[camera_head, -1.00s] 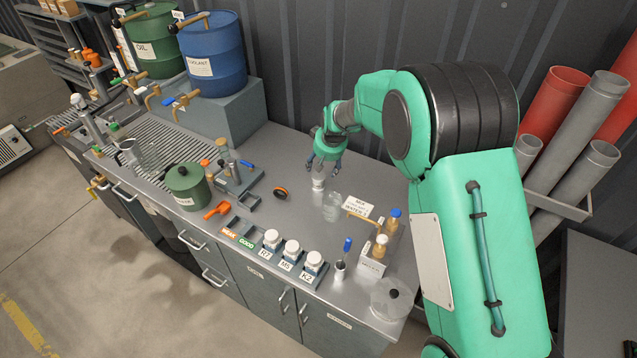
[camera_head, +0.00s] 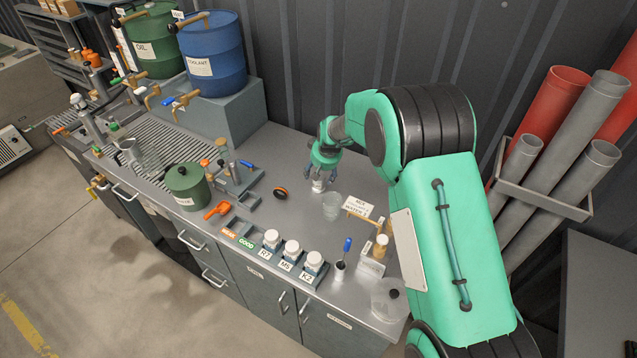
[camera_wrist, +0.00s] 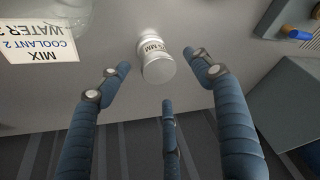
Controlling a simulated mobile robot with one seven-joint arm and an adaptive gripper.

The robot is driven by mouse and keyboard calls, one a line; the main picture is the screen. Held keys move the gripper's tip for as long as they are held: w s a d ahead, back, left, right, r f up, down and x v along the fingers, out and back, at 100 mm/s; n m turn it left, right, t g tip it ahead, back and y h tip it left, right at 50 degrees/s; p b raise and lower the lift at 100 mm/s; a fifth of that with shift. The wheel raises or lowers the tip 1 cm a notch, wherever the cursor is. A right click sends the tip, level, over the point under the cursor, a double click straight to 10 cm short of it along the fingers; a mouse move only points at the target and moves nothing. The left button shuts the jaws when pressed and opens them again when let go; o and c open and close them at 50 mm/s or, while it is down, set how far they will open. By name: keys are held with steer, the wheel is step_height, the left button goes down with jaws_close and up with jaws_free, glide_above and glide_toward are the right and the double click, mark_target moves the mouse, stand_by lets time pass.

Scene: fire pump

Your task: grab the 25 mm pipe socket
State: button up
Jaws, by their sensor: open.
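The 25 mm pipe socket is a small white stepped cylinder standing on the grey bench top. In the head view the socket (camera_head: 318,187) is just below my gripper (camera_head: 322,174), partly covered by the fingers. In the wrist view the socket (camera_wrist: 158,68) sits near the top middle with a label on it that reads "MM". My gripper (camera_wrist: 160,76) is open, with one blue finger to the left of the socket, one to the right and a third below it in the picture. I see no finger clearly touching it.
A clear cup (camera_head: 331,206) stands close to the socket's right. A "MIX COOLANT" sign (camera_head: 357,206) is beyond it. An orange-black ring (camera_head: 280,193) lies to the left. White jars (camera_head: 291,250) line the front edge. The bench behind the ring is clear.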

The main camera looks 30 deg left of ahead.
steer(key=shift+f, duration=0.1)
steer(key=shift+x, duration=2.5)
steer(key=shift+w, duration=0.1)
steer(key=c, duration=1.3)
steer(key=shift+r, duration=5)
